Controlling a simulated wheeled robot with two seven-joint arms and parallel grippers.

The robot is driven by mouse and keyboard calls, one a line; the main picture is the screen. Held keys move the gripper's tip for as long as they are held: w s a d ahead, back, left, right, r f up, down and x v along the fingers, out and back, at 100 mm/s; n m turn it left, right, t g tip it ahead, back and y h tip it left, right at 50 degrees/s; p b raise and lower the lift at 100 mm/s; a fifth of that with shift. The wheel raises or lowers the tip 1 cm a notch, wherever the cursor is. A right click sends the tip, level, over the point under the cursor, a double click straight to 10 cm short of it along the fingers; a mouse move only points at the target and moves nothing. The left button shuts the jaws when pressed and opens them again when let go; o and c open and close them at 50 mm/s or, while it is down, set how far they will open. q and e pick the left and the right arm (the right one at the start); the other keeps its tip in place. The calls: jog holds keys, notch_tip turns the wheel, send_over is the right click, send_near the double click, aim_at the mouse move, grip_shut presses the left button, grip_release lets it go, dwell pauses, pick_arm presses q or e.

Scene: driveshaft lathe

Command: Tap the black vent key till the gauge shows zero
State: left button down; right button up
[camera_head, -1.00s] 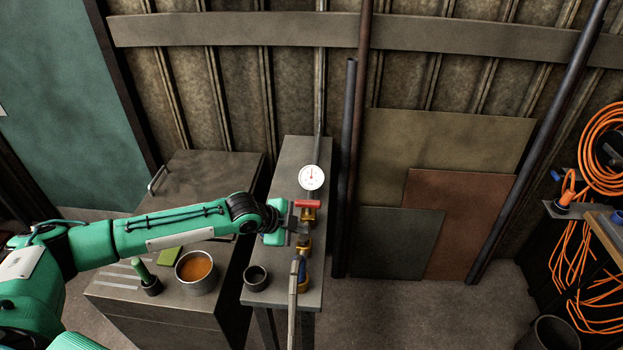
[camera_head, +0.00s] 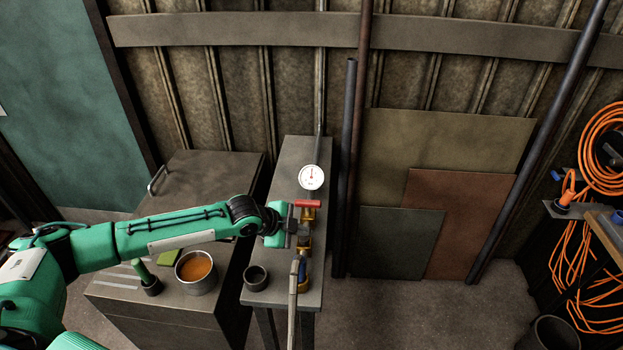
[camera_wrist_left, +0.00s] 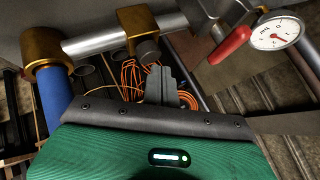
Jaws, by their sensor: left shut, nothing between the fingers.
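The black vent key (camera_wrist_left: 148,51) is a short dark stub on a brass fitting (camera_wrist_left: 137,19) of a steel pipe in the left wrist view. My left gripper (camera_wrist_left: 160,72) is shut and empty, its fingertips close to the key; I cannot tell whether they touch. In the head view my left gripper (camera_head: 302,227) is beside the pipe fittings and hides the key. The round white gauge (camera_head: 311,177) stands behind the red lever handle (camera_head: 307,203). It also shows in the left wrist view (camera_wrist_left: 276,33) with a red needle; its reading is too small to tell. My right gripper is out of view.
The pipe assembly is on a narrow grey bench (camera_head: 290,160). A dark cup (camera_head: 256,278) stands at its front left. A pot of orange liquid (camera_head: 196,272) and a green-handled brush (camera_head: 148,280) stand on the cabinet under my left arm.

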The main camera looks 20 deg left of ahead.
aim_at(300, 239)
pick_arm(q)
jog(key=shift+f, duration=0.55)
dwell(0.5)
jog(key=shift+r, duration=0.15)
jog(key=shift+r+p, duration=0.7)
jog(key=shift+r, duration=0.15)
notch_tip(300, 239, up, 6)
jog(key=p, duration=0.5)
dwell(0.3)
